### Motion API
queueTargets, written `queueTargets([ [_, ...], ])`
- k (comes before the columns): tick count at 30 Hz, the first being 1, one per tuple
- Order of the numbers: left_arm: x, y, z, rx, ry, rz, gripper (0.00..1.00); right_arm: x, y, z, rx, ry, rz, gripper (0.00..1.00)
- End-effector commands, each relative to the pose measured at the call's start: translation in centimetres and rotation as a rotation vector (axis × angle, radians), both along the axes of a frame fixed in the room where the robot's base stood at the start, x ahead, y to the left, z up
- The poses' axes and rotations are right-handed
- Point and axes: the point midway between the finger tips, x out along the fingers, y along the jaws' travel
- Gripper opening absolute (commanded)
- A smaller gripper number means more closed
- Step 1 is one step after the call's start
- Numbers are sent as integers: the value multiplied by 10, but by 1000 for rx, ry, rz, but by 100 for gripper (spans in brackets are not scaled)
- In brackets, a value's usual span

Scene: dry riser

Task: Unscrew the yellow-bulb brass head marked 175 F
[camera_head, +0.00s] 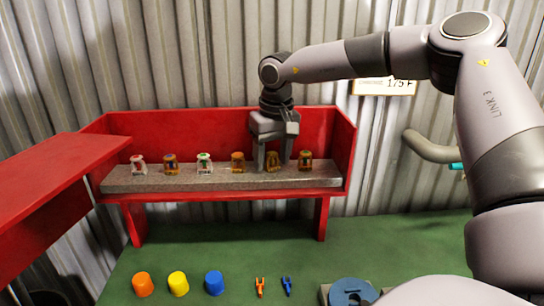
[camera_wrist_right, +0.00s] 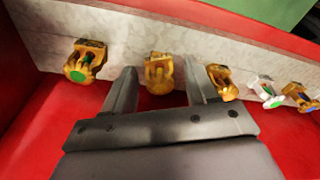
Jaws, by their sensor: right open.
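Several small sprinkler heads stand in a row on a grey strip (camera_head: 120,185) in an open red cabinet. My right gripper (camera_head: 272,156) is open, reaching down to the row. Its fingers are on either side of a brass head (camera_head: 272,164), second from the right end. In the right wrist view this brass head (camera_wrist_right: 158,70) sits between the two fingertips with gaps visible; its bulb looks yellowish. A green-marked brass head (camera_wrist_right: 85,62) is left of the fingers there. Another brass head (camera_wrist_right: 222,82) is close beside the other finger. My left gripper is not in view.
A sign ending in 175 F (camera_head: 386,86) hangs on the corrugated wall. Orange (camera_head: 143,285), yellow (camera_head: 178,284) and blue (camera_head: 214,283) caps and two small tools (camera_head: 260,286) are on the green surface. The red lid (camera_head: 50,185) stands open at left. A grey pipe (camera_head: 430,148) is at right.

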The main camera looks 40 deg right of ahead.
Motion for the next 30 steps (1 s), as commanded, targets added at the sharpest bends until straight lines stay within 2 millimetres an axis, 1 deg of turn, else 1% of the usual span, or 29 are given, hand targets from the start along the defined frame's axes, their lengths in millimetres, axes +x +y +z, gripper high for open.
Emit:
queueTargets([
  [3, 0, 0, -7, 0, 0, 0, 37, 0, 0, -2, -3, -1, -133, 57],
  [9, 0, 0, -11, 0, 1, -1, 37, 0, 0, -1, -2, -2, -348, 57],
  [17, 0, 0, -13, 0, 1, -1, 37, 0, 0, -1, -1, -1, -475, 57],
  [24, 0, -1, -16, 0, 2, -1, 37, 0, 0, 0, -2, -1, -758, 57],
  [27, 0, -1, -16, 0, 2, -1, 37, 0, 0, 0, -3, -1, -855, 57],
  [30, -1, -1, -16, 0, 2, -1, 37, 0, 0, 0, 0, 0, -909, 57],
])
